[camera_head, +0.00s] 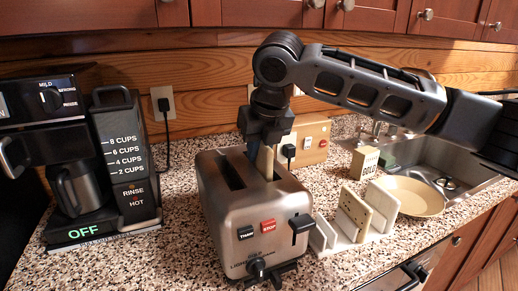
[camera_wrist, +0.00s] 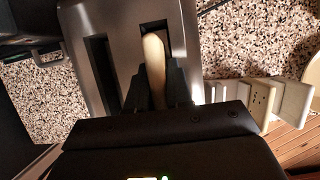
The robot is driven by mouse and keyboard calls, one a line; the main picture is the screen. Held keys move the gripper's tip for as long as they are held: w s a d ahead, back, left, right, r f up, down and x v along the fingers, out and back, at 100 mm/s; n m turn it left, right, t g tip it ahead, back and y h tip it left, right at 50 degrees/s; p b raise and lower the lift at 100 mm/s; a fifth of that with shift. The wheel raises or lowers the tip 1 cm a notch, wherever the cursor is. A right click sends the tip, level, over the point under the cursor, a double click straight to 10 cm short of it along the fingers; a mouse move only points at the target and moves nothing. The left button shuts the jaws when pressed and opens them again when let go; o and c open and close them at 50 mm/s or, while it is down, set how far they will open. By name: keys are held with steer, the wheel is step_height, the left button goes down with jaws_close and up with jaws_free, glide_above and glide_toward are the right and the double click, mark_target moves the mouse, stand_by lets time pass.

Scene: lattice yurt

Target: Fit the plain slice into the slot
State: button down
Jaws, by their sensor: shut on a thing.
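A steel toaster (camera_head: 222,210) with two long slots stands on the counter. My gripper (camera_head: 266,143) is above its right slot, pointing down. It is shut on a pale plain slice (camera_head: 265,160), which is upright. The slice's lower part meets the right slot; how deep it sits is hidden. In the wrist view the slice (camera_wrist: 154,65) shows between the dark fingers, lined up along the right slot of the toaster (camera_wrist: 84,18). The left slot is dark and looks empty.
A white rack (camera_head: 345,243) holding a dotted slice (camera_head: 354,212) stands right of the toaster. Beyond are a plate (camera_head: 420,196), a small box (camera_head: 364,162) and the sink (camera_head: 450,170). A coffee maker (camera_head: 128,165) stands at left, with bare counter between it and the toaster.

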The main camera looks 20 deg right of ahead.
steer(key=shift+f, duration=0.25)
steer(key=shift+s+f, duration=0.2)
steer(key=shift+f, duration=0.4)
steer(key=c, duration=1.1)
jaws_free()
steer(key=shift+o, duration=0.3)
steer(key=shift+r, duration=0.7)
steer(key=b+v, duration=0.1)
steer(key=v, duration=1.1)
steer(key=shift+w+r, duration=0.15)
steer(key=shift+w, duration=0.05)
steer(key=shift+s, duration=0.1)
